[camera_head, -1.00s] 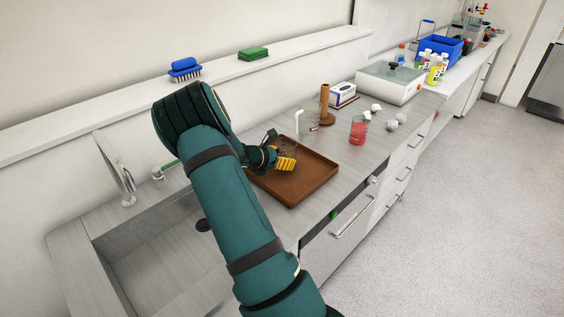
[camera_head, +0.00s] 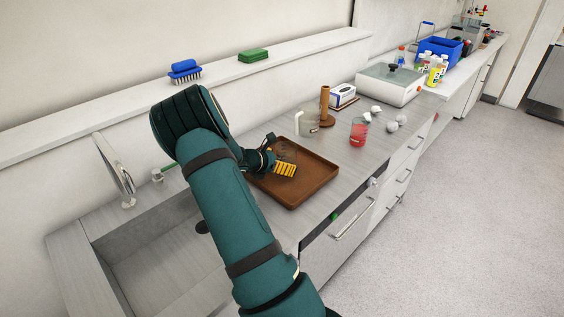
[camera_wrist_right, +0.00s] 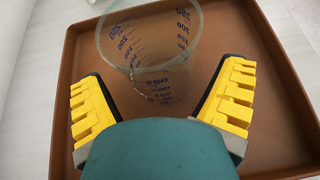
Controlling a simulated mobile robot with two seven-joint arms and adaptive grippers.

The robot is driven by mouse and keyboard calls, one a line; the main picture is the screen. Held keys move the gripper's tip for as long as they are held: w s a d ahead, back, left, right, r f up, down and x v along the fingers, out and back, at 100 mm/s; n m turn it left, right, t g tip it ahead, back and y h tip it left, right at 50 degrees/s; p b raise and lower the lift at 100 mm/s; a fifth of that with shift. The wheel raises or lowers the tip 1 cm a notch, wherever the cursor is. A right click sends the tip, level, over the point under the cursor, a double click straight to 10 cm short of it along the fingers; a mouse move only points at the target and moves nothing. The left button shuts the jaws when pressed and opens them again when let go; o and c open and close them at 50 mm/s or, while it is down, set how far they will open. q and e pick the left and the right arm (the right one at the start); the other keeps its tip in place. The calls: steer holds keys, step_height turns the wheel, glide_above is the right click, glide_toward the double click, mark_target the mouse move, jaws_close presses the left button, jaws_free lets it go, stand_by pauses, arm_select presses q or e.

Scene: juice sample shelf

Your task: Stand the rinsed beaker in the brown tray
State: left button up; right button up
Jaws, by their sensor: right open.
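The beaker (camera_wrist_right: 150,45) is clear glass with blue volume marks. In the right wrist view it stands upright on the floor of the brown tray (camera_wrist_right: 285,120), toward the far side of my right gripper (camera_wrist_right: 163,105). The gripper's yellow-padded fingers are open, one on each side of the beaker's near side, with gaps to the glass. In the head view the brown tray (camera_head: 309,190) lies on the counter right of the sink, with my right gripper (camera_head: 280,163) low over its back left part. The beaker (camera_head: 287,148) is only faintly visible there. My left gripper is out of view.
A clear vessel with a white handle (camera_head: 299,123) stands behind the tray. A beaker of red liquid (camera_head: 358,133), a brown cylinder on a base (camera_head: 325,105) and white crumpled pieces (camera_head: 392,126) are to its right. The sink (camera_head: 165,265) is at left.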

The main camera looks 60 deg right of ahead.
steer(key=p+v, duration=0.1)
steer(key=v, duration=0.9)
steer(key=shift+w+a+r+p, duration=0.15)
steer(key=shift+a+r+p, duration=0.05)
steer(key=shift+p, duration=0.1)
steer(key=shift+w+a+r, duration=0.1)
steer(key=shift+a+r, duration=0.1)
steer(key=shift+a, duration=0.2)
